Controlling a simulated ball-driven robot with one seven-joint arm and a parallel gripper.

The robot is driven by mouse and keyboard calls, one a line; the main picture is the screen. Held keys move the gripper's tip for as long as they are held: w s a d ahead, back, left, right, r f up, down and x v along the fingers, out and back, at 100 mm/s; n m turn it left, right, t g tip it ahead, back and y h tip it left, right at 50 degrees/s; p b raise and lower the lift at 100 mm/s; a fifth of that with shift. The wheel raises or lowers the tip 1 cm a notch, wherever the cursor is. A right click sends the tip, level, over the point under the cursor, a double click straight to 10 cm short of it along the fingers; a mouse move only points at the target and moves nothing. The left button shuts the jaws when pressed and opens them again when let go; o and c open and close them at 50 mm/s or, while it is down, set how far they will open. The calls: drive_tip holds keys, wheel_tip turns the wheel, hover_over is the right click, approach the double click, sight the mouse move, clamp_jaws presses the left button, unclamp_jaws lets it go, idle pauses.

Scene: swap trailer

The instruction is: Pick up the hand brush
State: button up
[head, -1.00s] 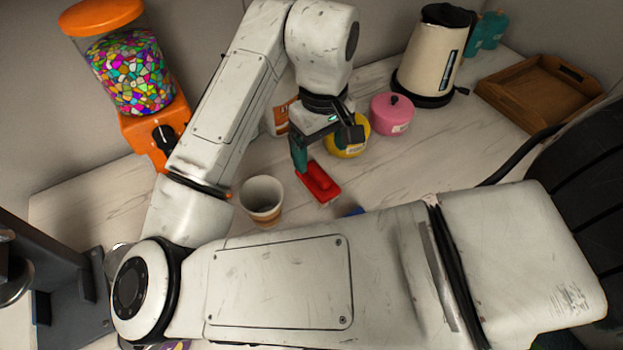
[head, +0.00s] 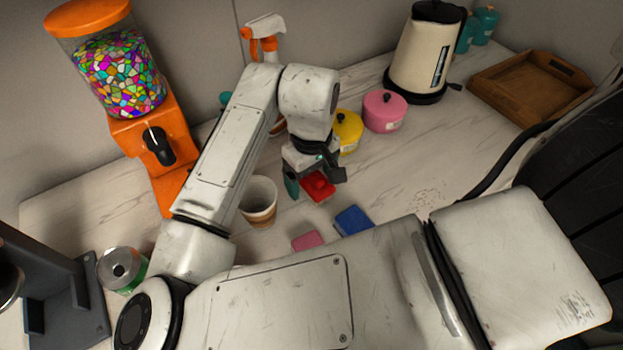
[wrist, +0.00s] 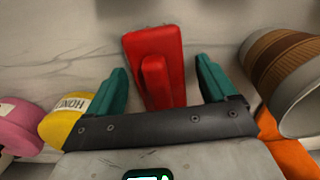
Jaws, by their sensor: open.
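The hand brush is a red block with a raised red handle along its top. In the wrist view the hand brush (wrist: 157,62) lies between the two teal fingertips of my gripper (wrist: 162,85), with a gap on either side. In the head view the red brush (head: 318,187) lies on the marble counter, partly hidden under my gripper (head: 316,180). My gripper is open, pointing down over the brush, and is not closed on it. Whether the fingers reach down beside the handle is hard to tell.
A paper cup (head: 259,203) stands close left of the gripper. Yellow (head: 347,130) and pink (head: 384,110) jars stand behind right. A blue block (head: 353,220) and a pink block (head: 308,240) lie in front. The counter to the right is mostly clear.

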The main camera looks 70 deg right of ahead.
drive_tip(key=shift+c, duration=0.5)
drive_tip(key=c, duration=1)
drive_tip(key=shift+c, duration=0.2)
drive_tip(key=shift+r, duration=0.45)
wheel_tip(320, 180, up, 2)
drive_tip(key=shift+r, duration=0.2)
drive_tip(key=s+r, duration=0.1)
drive_tip(key=r, duration=0.1)
drive_tip(key=s+a+r, duration=0.2)
drive_tip(key=s+r, duration=0.1)
drive_tip(key=shift+a+r+p, duration=0.2)
drive_tip(key=shift+r+p, duration=0.1)
drive_tip(key=shift+p, duration=0.05)
drive_tip(key=s+a+r+p, duration=0.4)
drive_tip(key=s+p, duration=0.3)
drive_tip(key=p, duration=0.5)
drive_tip(key=shift+s+a+r, duration=0.2)
drive_tip(key=shift+s+a, duration=0.1)
drive_tip(key=shift+a, duration=0.2)
